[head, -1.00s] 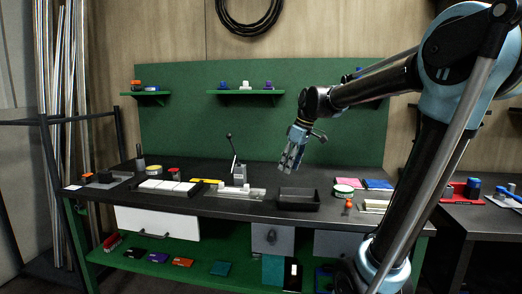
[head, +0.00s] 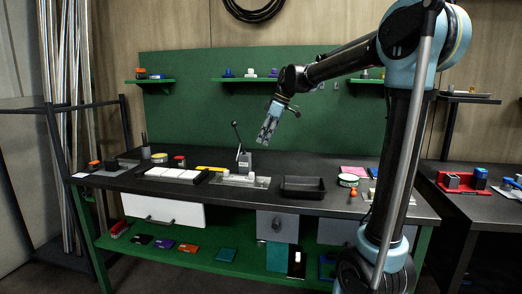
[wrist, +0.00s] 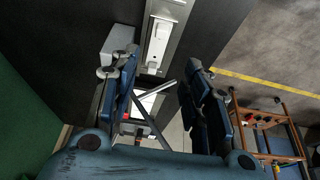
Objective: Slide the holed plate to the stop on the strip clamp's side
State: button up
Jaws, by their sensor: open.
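A toggle clamp (head: 244,160) with a raised black lever stands at the back of a pale metal rail (head: 232,180) on the dark bench. In the wrist view a pale plate (wrist: 162,42) lies along a grey track between my fingers; it seems to be the holed plate, but its holes are too small to tell surely. The end stops cannot be told apart. My gripper (head: 266,131) hangs above the bench, up and to the right of the clamp. Its fingers (wrist: 150,70) are spread in the wrist view, with nothing held between them.
A green-white roll (head: 348,181) and a pink block (head: 353,172) are farther right. The air around my gripper is free.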

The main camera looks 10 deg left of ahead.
send_near(239, 176)
jog(key=f, duration=0.2)
jog(key=s+d+f, duration=0.1)
jog(key=f, duration=0.2)
jog(key=shift+s+d+f, duration=0.2)
jog(key=shift+d+f, duration=0.15)
jog(key=c, duration=1)
